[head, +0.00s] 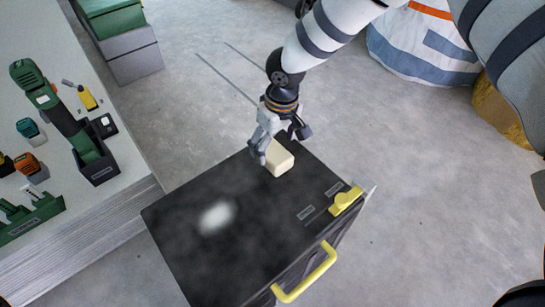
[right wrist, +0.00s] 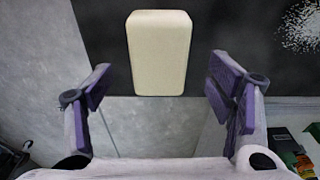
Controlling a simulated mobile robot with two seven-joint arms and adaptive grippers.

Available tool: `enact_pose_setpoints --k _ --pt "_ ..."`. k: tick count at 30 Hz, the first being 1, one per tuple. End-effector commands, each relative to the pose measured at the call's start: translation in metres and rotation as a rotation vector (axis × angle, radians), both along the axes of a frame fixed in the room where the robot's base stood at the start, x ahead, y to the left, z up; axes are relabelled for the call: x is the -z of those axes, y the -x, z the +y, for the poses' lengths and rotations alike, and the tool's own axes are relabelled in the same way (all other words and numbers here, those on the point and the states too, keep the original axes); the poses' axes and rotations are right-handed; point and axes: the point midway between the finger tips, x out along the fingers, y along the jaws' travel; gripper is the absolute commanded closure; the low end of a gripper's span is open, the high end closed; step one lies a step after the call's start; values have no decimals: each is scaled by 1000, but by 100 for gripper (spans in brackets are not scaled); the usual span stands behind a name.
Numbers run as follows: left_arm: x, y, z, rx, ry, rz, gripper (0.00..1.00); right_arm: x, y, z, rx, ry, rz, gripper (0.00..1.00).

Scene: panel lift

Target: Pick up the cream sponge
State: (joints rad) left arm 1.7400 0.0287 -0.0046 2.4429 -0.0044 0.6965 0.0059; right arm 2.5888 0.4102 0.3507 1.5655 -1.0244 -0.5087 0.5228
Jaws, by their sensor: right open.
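The cream sponge (head: 281,163) is a pale rounded block near the back edge of a black cabinet top (head: 240,240). My right gripper (head: 272,153) is at the sponge in the head view, partly in front of its left side. In the right wrist view the sponge (right wrist: 159,53) lies ahead, centred between the two purple-padded fingers of the gripper (right wrist: 161,90). The fingers are spread wider than the sponge, and gaps show on both sides of it. My left gripper is not in view.
A yellow handle (head: 308,277) and yellow latch (head: 346,200) are on the cabinet's right side. A pale bench (head: 110,215) with tools stands at left. A white smudge (head: 217,217) marks the black top. Grey floor lies behind.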

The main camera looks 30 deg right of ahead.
Motion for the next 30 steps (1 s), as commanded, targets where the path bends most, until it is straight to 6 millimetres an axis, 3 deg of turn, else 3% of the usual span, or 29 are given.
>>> enact_pose_setpoints --k 1,4,13,19,30 --pt "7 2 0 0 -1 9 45 17 -1 -1 2 -1 7 25" --pt "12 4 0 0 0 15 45 33 -4 -1 1 0 6 25" --pt "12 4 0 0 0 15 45 38 -6 -1 -1 0 1 25" --pt "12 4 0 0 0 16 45 37 -6 -1 -1 0 2 70" --pt "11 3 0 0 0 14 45 34 -6 -1 -1 0 1 72"
